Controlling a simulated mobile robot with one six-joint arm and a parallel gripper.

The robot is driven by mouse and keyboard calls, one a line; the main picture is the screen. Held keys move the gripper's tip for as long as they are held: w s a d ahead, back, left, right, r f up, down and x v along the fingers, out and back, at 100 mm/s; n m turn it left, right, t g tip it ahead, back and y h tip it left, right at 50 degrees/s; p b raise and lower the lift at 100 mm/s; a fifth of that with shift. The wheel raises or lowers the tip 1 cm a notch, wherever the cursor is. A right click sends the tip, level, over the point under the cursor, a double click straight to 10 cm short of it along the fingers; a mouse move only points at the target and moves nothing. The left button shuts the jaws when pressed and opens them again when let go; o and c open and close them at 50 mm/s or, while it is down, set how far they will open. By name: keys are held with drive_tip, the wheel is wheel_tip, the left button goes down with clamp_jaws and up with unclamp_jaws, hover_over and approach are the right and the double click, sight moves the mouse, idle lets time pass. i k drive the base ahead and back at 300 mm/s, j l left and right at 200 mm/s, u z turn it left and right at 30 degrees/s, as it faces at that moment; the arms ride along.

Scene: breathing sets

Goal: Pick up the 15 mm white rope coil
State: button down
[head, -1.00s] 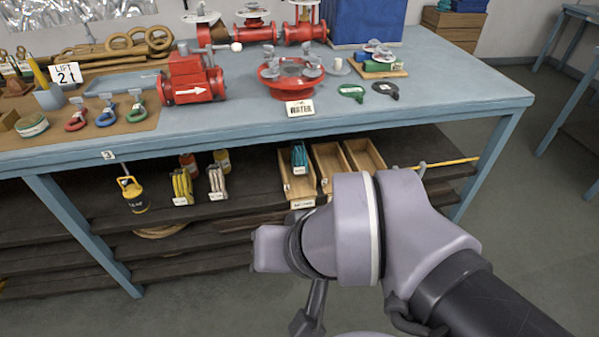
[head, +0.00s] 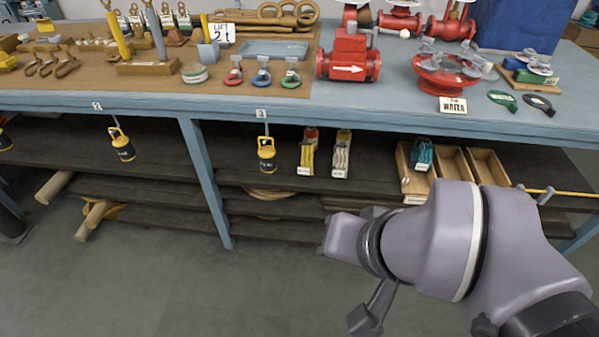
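A white rope coil (head: 341,158) stands upright on the upper shelf under the workbench, right beside a yellow coil (head: 306,158). Each has a small white tag at its foot, too small to read, so I cannot confirm the 15 mm size. A teal coil (head: 421,155) sits in the left one of the wooden bins further right. My arm (head: 440,240) fills the lower right, in front of and below the shelf, clear of the white coil. A dark grey part of mine (head: 372,310) hangs below it; whether its fingers are open or shut does not show.
The blue workbench (head: 400,112) overhangs the shelf. Its leg (head: 203,180) stands left of the coils. A yellow-and-black weight (head: 266,154) hangs left of the yellow coil. Orange and yellow containers stand behind the coils. Open wooden bins (head: 452,162) lie to the right. Floor at lower left is clear.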

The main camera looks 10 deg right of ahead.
sight(339, 167)
drive_tip(key=i+l+z, duration=0.3)
drive_tip(key=i+z, duration=0.15)
drive_tip(key=i+l+z, duration=0.1)
drive_tip(key=i+z, duration=0.4)
